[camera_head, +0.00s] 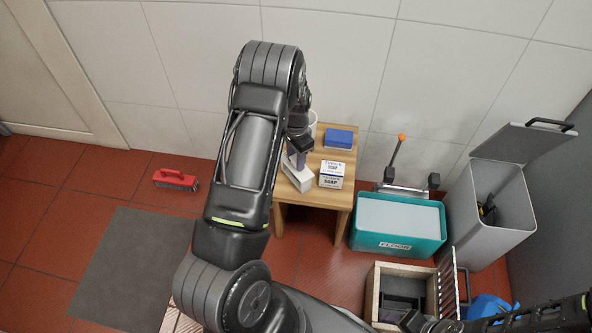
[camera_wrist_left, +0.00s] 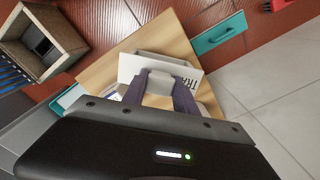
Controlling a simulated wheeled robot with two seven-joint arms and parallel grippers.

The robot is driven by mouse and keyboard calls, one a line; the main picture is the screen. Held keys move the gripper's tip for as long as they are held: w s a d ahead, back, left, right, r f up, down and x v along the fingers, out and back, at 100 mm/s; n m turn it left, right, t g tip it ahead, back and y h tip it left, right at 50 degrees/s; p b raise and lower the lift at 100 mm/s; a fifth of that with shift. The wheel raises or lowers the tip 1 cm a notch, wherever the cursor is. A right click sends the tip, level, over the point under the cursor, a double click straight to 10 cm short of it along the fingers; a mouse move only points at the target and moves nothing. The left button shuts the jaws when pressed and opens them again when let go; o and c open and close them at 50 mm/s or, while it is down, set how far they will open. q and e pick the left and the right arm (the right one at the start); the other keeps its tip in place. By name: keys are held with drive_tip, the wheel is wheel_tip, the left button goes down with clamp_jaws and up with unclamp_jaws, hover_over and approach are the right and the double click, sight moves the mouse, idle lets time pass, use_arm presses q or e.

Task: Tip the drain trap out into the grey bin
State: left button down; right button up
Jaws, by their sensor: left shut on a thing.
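The white drain trap (camera_head: 297,178) is at the left part of a small wooden table, with its lower end near the table's left edge. My left gripper (camera_head: 298,156) is at its top. In the left wrist view the fingers (camera_wrist_left: 165,98) are shut on a pale upright part of the trap (camera_wrist_left: 187,75), whose wall shows part of a label, "TRA". I cannot tell whether it touches the table. The grey bin (camera_head: 473,206) stands at the right with its lid open and a dark thing inside. My right gripper (camera_head: 420,322) is at the bottom right, its jaws unclear.
Soap boxes (camera_head: 333,175) and a blue box (camera_head: 338,138) sit on the wooden table (camera_head: 318,197). A teal "FLOOR" tub (camera_head: 375,240) stands between table and bin. An open square basin (camera_head: 373,296) is in front of it. A red brush (camera_head: 176,180) lies on the floor at left.

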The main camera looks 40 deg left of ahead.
use_arm(q)
drive_tip(key=shift+r, duration=0.1)
wheel_tip(320, 180, up, 10)
drive_tip(key=shift+f+p, duration=0.1)
drive_tip(key=shift+p, duration=0.65)
use_arm(e)
drive_tip(key=shift+r, duration=0.75)
use_arm(q)
drive_tip(key=w+d+r+n, duration=0.1)
drive_tip(key=w+d+r, duration=0.4)
drive_tip(key=d+r, duration=0.3)
drive_tip(key=w+d+r+n, duration=0.2)
drive_tip(key=w+d+r, duration=0.3)
drive_tip(key=d+r, duration=0.4)
drive_tip(key=d, duration=0.5)
drive_tip(key=shift+w+d+r, duration=0.15)
drive_tip(key=shift+d, duration=0.2)
use_arm(e)
drive_tip(key=shift+c, duration=0.2)
